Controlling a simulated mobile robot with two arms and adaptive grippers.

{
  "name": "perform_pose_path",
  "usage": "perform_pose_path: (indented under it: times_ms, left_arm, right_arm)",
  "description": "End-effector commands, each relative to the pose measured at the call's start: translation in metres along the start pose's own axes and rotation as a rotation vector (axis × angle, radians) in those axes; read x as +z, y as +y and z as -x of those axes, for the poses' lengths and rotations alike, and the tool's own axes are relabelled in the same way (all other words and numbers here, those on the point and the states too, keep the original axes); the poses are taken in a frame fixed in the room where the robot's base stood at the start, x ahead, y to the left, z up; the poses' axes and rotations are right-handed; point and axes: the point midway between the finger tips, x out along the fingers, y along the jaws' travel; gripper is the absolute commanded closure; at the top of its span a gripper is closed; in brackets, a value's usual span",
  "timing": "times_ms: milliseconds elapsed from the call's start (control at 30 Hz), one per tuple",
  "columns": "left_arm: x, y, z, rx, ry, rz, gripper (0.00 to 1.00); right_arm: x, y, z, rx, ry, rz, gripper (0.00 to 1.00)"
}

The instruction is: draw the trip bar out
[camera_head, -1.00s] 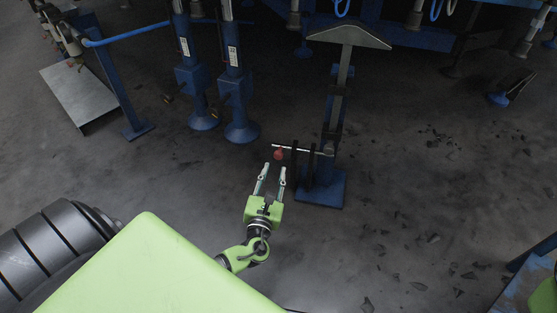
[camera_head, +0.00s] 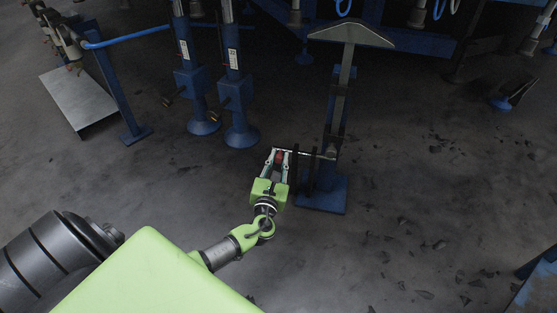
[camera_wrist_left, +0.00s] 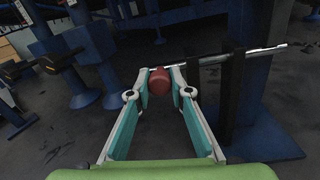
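The trip bar (camera_head: 308,154) is a thin pale rod lying level through dark upright plates (camera_head: 313,168) on a blue stand (camera_head: 322,195). A red knob (camera_head: 280,157) sits at its left end. My left gripper (camera_head: 280,153) is at the knob, with one finger on each side of it. In the left wrist view the red knob (camera_wrist_left: 159,82) lies between the open fingers, with a small gap seeming to show at each side. The bar (camera_wrist_left: 230,56) runs right from there, past the dark plates (camera_wrist_left: 231,95). My right gripper is not in view.
A tall lever with a wide grey top (camera_head: 350,36) rises from the stand. Blue columns (camera_head: 236,95) stand to the left, and a grey plate (camera_head: 80,100) lies farther left. The floor (camera_head: 430,200) right of the stand is open, with scattered dark scraps.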

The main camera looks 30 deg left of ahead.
Motion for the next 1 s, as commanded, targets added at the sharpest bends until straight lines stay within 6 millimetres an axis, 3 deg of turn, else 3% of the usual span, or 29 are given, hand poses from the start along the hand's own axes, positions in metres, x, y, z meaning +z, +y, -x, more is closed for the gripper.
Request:
perform_pose_path:
  times_ms: [167, 400, 700, 733, 1000]
  left_arm:
    - [-0.002, 0.008, 0.0, 0.001, 0.0, -0.003, 1.0]
    - [-0.008, 0.046, -0.002, 0.002, 0.0, -0.004, 1.0]
    - [-0.008, 0.052, -0.003, 0.007, 0.0, -0.001, 1.0]
    - [-0.008, 0.052, -0.003, 0.007, 0.0, -0.001, 0.73]
    - [-0.008, 0.05, -0.003, 0.004, 0.0, -0.001, 0.73]
  right_arm:
    - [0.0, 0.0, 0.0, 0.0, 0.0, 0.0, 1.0]
    - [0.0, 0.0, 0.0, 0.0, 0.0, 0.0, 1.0]
    - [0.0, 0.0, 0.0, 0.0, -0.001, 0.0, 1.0]
    - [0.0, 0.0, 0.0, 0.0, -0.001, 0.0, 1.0]
    - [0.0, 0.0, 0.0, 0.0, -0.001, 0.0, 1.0]
